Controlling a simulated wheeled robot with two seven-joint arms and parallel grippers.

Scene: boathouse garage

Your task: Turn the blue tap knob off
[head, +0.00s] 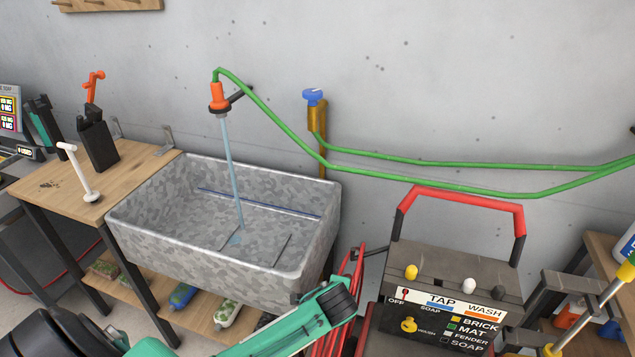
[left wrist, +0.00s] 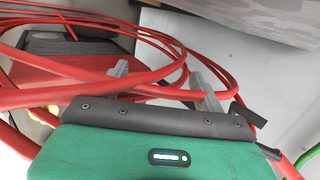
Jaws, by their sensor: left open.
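A green hose (head: 400,163) runs from the tap. Water (head: 232,170) streams from the orange nozzle (head: 219,96) on the green hose's other end into the sink (head: 325,225). My left arm reaches in low, below and in front of the sink, well below the knob. In the left wrist view my left gripper (left wrist: 162,82) is open, with red hose loops (left wrist: 185,72) around and across its fingers. My right gripper is not in view.
A machine with a red handle (head: 460,195) and a labelled panel (head: 440,318) stands right of the sink. The red hose (head: 335,335) is coiled beside it. A wooden bench (head: 50,190) stands left. The wall around the knob is clear except for the green hose.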

